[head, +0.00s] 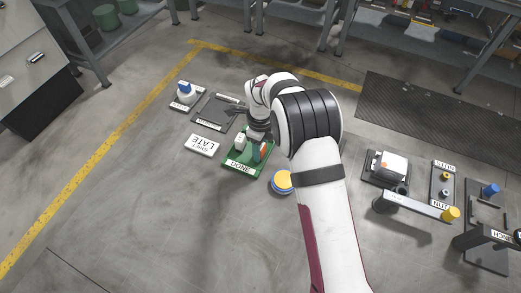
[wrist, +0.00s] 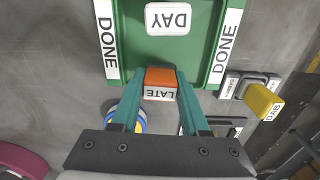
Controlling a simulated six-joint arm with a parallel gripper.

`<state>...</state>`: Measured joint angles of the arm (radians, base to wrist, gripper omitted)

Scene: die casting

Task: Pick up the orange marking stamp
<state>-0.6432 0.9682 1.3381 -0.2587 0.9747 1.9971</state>
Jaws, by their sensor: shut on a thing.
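The orange marking stamp (wrist: 160,76) has an orange top and a white face reading LATE, upside down in the wrist view. My gripper (wrist: 160,88) has its teal fingers closed on the stamp's two sides. In the head view an orange-red piece (head: 257,153) shows just below my gripper (head: 258,139), over the green DONE tray (head: 236,172). The tray also shows in the wrist view (wrist: 205,62). A white block marked DAY (wrist: 168,18) sits in the tray, apart from the fingers. I cannot tell whether the stamp touches the tray.
A yellow disc with a blue rim (head: 282,181) lies right of the tray. A white SHIFT LATE card (head: 201,145) lies left of it. A yellow handle marked DAB (wrist: 262,101) is right of my fingers. Fixtures with posts (head: 418,206) stand at the right. The floor at the front left is clear.

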